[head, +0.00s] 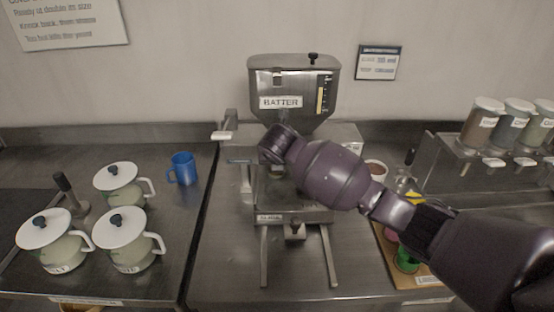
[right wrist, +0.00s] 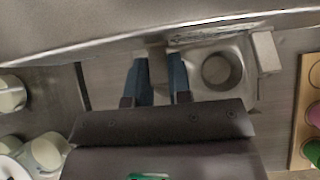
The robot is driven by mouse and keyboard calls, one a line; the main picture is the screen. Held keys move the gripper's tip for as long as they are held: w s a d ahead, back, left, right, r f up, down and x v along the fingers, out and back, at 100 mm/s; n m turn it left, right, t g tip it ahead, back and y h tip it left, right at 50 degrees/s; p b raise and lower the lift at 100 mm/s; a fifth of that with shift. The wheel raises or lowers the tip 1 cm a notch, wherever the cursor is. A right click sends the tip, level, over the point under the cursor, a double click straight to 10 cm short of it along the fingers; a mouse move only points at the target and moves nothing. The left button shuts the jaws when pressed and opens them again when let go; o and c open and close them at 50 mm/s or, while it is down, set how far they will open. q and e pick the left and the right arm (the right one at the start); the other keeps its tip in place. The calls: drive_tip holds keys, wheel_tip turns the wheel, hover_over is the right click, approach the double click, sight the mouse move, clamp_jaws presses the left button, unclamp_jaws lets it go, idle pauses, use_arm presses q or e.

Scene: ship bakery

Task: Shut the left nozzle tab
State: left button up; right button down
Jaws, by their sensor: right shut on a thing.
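The steel batter machine (head: 293,78) stands in the middle of the counter against the wall. My right arm crosses in front of it from the right, and its wrist hides part of the machine below the hopper. In the right wrist view the two blue fingers of my right gripper (right wrist: 160,80) are shut on a narrow grey metal piece (right wrist: 157,66), which appears to be the left nozzle tab. It lies left of a plate with a round opening (right wrist: 216,70). A pale block (right wrist: 266,52) sits at that plate's right side. My left gripper is not in view.
A pale-ended lever (head: 221,135) sticks out at the machine's left. A blue mug (head: 183,168) and several lidded white pots (head: 125,228) stand on the left counter. A board with coloured cups (head: 425,281) lies at the right. The left counter's middle is partly free.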

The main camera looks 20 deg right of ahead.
idle(0.4)
drive_tip(key=c, duration=1)
unclamp_jaws()
drive_tip(key=shift+c, duration=0.2)
drive_tip(key=v, duration=1)
drive_tip(key=shift+s+r+b, duration=0.2)
drive_tip(key=shift+r+b, duration=0.15)
drive_tip(key=shift+b, duration=0.05)
